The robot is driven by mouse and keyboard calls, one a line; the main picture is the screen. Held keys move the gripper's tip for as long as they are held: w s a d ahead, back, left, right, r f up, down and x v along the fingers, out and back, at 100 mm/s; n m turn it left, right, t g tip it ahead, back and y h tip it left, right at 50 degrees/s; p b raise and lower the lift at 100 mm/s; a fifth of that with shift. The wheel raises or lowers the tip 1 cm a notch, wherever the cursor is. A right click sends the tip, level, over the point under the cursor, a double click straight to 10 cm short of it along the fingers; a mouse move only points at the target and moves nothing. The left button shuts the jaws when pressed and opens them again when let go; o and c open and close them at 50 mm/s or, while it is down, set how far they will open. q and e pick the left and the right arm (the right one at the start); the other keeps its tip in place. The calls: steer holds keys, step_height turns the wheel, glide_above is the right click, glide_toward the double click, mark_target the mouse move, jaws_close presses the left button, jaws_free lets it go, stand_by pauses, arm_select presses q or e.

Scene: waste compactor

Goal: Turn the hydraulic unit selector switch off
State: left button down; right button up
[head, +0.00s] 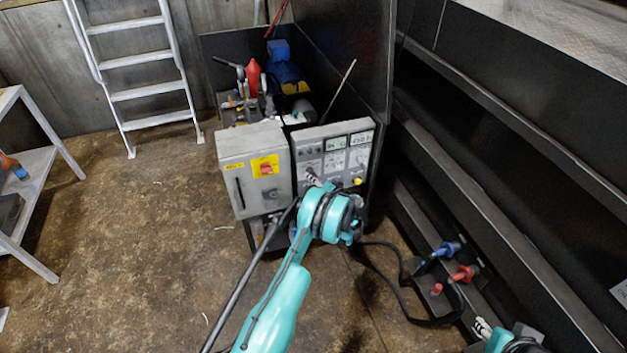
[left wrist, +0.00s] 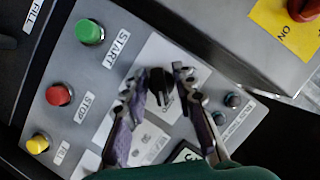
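The grey control panel (head: 335,150) of the hydraulic unit stands in the middle of the head view. In the left wrist view a black selector knob (left wrist: 158,84) sits on a pale label on this panel (left wrist: 120,75). My left gripper (head: 314,179) is over the panel's lower left part. In the left wrist view its two fingers (left wrist: 159,76) stand either side of the knob, with gaps visible. Contact with the knob cannot be seen. In the head view the knob is too small or hidden to make out. My right gripper (head: 483,328) shows only partly at the bottom right.
Green START (left wrist: 90,32), red STOP (left wrist: 59,95) and yellow (left wrist: 38,143) buttons lie beside the knob. A grey cabinet (head: 235,150) with a red switch (head: 266,169) on yellow adjoins the panel. Blue and red hose couplings (head: 464,273) are at right.

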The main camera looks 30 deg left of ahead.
arm_select(q)
steer(key=n+t+h, duration=0.1)
steer(key=n, duration=0.1)
steer(key=shift+n, duration=0.4)
steer(key=shift+n+t+h, duration=0.8)
steer(key=shift+n+h, duration=0.4)
steer(key=shift+n, duration=0.5)
steer(key=c, duration=1.6)
jaws_free()
steer(key=shift+d, duration=0.1)
steer(key=v, duration=1.2)
steer(key=shift+f, duration=0.1)
